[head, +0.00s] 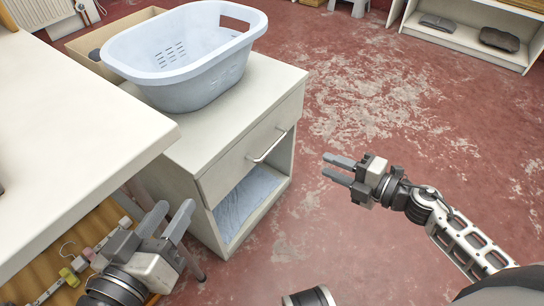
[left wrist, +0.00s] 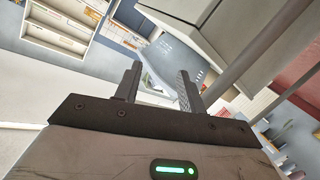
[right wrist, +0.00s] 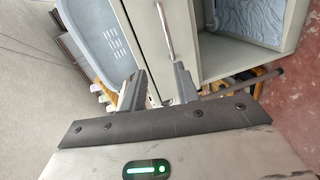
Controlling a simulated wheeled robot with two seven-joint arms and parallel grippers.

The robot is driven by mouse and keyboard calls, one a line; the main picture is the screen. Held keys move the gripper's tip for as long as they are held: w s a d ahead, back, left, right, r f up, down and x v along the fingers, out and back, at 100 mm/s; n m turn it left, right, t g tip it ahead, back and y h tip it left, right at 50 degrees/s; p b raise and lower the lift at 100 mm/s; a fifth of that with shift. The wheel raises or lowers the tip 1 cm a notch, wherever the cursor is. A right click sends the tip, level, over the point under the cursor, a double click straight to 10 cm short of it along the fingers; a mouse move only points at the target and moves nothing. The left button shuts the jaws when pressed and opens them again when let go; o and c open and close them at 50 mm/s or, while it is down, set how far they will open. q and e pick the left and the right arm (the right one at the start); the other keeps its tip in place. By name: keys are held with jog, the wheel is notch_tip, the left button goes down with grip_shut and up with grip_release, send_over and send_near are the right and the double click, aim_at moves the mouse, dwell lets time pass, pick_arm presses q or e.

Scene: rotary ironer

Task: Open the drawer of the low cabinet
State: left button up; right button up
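The low cabinet (head: 205,148) is off-white, with a drawer front (head: 238,160) that looks shut and an open shelf below it. A silver bar handle (head: 268,147) is on the drawer front; it also shows in the right wrist view (right wrist: 163,30). My right gripper (head: 327,166) is open and empty, to the right of the handle and apart from it. In the right wrist view its fingers (right wrist: 160,80) point toward the drawer front. My left gripper (head: 180,212) is open and empty, left of the cabinet's front, near the white table's edge. The left wrist view shows its fingers apart (left wrist: 158,82).
A pale blue laundry basket (head: 190,62) stands on the cabinet. Blue-grey cloth (head: 245,200) lies on its open shelf. A white table (head: 70,130) fills the left side. The worn red floor (head: 400,110) right of the cabinet is clear. A white shelf unit (head: 465,38) stands at the back right.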

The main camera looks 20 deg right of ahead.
pick_arm(q)
jog(key=r+t+b, duration=0.1)
jog(key=b, duration=0.1)
jog(key=w+r+t+h+b, duration=0.1)
jog(key=b, duration=0.1)
jog(key=shift+w+d+r+h, duration=0.15)
jog(key=shift+w+d+h, duration=0.1)
jog(key=shift+h, duration=0.05)
pick_arm(e)
jog(key=w+a+f, duration=0.2)
jog(key=w+a, duration=0.2)
jog(key=w, duration=0.2)
jog(key=w+a+f+n, duration=0.1)
jog(key=w+a+f, duration=0.1)
jog(key=w+a, duration=0.3)
jog(key=shift+w+f+g, duration=0.3)
jog(key=shift+w+g, duration=0.1)
jog(key=shift+w, duration=0.5)
jog(key=shift+a, duration=0.1)
jog(key=shift+c, duration=0.3)
grip_shut()
